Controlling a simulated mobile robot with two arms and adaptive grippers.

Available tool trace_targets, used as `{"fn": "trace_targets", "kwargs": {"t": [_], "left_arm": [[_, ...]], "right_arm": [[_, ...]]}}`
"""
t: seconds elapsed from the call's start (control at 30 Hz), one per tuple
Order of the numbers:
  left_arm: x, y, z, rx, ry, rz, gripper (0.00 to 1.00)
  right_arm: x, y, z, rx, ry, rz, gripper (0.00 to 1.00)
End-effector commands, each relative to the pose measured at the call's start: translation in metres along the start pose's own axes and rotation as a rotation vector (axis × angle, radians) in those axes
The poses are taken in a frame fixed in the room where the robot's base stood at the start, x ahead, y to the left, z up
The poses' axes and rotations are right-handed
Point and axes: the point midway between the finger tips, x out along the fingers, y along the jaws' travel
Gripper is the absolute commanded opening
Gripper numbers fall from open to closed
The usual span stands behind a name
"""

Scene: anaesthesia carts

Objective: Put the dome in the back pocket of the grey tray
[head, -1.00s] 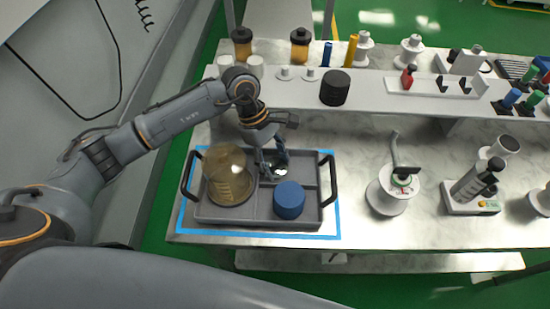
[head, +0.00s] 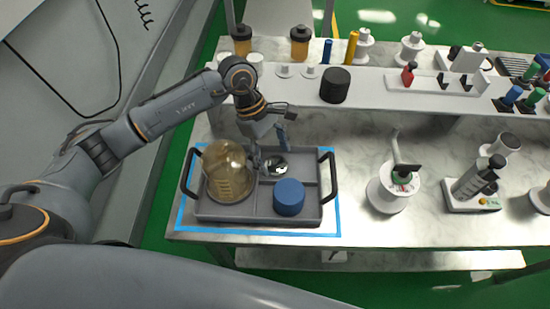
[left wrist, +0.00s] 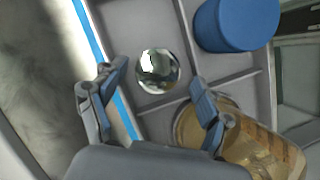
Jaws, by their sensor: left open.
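The dome (head: 275,167), a small shiny mirror-like piece, rests in the back pocket of the grey tray (head: 235,215), behind the blue cylinder (head: 289,198). It also shows in the left wrist view (left wrist: 157,71), apart from the blue cylinder (left wrist: 236,22). My left gripper (head: 270,150) is open just above and behind the dome, its fingers apart and empty. In the left wrist view the two fingers (left wrist: 158,88) stand to either side below the dome, not touching it as far as I can see. My right gripper is not in view.
A clear amber-tinted jar (head: 228,172) fills the tray's left pocket, close to my left gripper. The tray has dark raised handles (head: 329,178) and sits inside blue tape (head: 260,234). A white stand (head: 392,188) is to the right. A raised shelf (head: 385,100) runs behind.

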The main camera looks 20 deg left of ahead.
Motion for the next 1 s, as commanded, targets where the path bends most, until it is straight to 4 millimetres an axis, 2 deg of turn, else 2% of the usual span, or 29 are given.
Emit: {"fn": "trace_targets", "kwargs": {"t": [0.03,0.3,0.5,0.67,1.0], "left_arm": [[-0.009,0.001,-0.003,0.002,0.004,0.006,0.77],[-0.068,0.001,-0.002,-0.001,0.003,0.004,0.77],[-0.096,0.0,-0.001,0.0,0.002,0.001,0.77],[-0.105,0.0,-0.001,-0.001,0.001,-0.001,0.77],[-0.105,0.0,0.0,-0.001,0.0,-0.002,0.77]], "right_arm": [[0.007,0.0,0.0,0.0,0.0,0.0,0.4],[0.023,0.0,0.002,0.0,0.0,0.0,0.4],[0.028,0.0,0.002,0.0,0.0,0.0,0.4],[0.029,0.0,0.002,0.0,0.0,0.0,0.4],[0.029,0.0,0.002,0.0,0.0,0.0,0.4]]}}
